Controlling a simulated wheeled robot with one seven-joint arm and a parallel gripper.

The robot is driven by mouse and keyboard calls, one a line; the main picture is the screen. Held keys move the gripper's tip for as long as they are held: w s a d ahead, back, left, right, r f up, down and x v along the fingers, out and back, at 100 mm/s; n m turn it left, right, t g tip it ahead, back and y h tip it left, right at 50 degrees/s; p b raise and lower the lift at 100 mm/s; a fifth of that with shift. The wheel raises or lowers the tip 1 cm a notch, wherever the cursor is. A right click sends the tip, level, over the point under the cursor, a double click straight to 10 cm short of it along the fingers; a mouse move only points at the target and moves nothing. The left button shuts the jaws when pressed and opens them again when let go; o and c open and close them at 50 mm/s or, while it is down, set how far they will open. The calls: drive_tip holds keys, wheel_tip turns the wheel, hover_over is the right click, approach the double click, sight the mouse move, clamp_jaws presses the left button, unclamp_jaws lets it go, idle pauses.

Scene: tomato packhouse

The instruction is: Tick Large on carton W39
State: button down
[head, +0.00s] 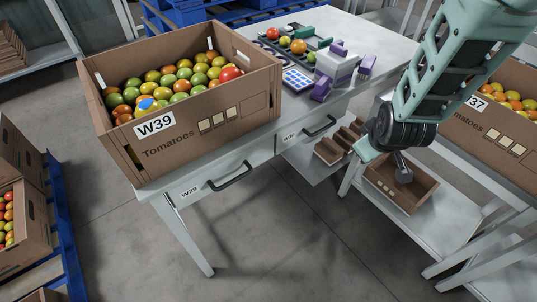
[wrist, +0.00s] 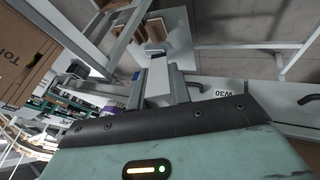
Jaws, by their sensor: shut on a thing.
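Carton W39 (head: 190,150) stands on the near left of the pale table, full of red, orange, yellow and green tomatoes. Its front face bears a W39 label, the word Tomatoes and a row of three pale squares (head: 218,120). I see no mark in them, and any size words are too small to read. My gripper (head: 403,172) hangs to the right of the table, well apart from the carton. In the wrist view my gripper (wrist: 158,88) is shut on a small pale grey thing (wrist: 158,72); I cannot tell what it is.
A sorting tray with tomatoes, a blue-and-white card (head: 297,80) and a white box with purple pieces (head: 336,64) lie on the table (head: 385,45). An open brown box (head: 425,190) is below my gripper. Another carton (head: 500,135) stands right. Drawers with handles (head: 230,176) front the table.

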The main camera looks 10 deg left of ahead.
drive_tip(key=s+a+r+n+t+y+b, duration=0.1)
drive_tip(key=s+a+r+n+y+b, duration=0.25)
drive_tip(key=a, duration=0.45)
drive_tip(key=s+a+r+n+t+y+b, duration=0.1)
drive_tip(key=s+a+r+n+y+b, duration=0.15)
drive_tip(key=s+a+y, duration=0.35)
drive_tip(key=s+a+r+n+t+y+b, duration=0.2)
drive_tip(key=s+a+n+y+b, duration=0.15)
drive_tip(key=a, duration=0.55)
drive_tip(key=shift+h, duration=0.5)
drive_tip(key=shift+w+r+x, duration=0.15)
drive_tip(key=shift+r+x, duration=0.05)
drive_tip(key=shift+x, duration=1.1)
drive_tip(key=shift+w+r+x, duration=0.1)
drive_tip(key=shift+r+x, duration=0.1)
drive_tip(key=shift+x, duration=1.1)
drive_tip(key=shift+w+a, duration=0.2)
drive_tip(key=shift+w, duration=0.05)
drive_tip(key=shift+w+d+r, duration=0.3)
drive_tip(key=shift+w+r, duration=0.05)
drive_tip(key=shift+r, duration=0.05)
drive_tip(key=shift+s+a+f, duration=0.25)
drive_tip(key=shift+f, duration=0.1)
drive_tip(key=shift+s+d, duration=0.1)
drive_tip(key=shift+f+b+v, duration=0.2)
drive_tip(key=shift+b+v, duration=0.2)
drive_tip(key=shift+v, duration=1)
drive_tip(key=shift+f+b+v, duration=0.25)
drive_tip(key=shift+b+v, duration=0.1)
drive_tip(key=shift+v, duration=1.05)
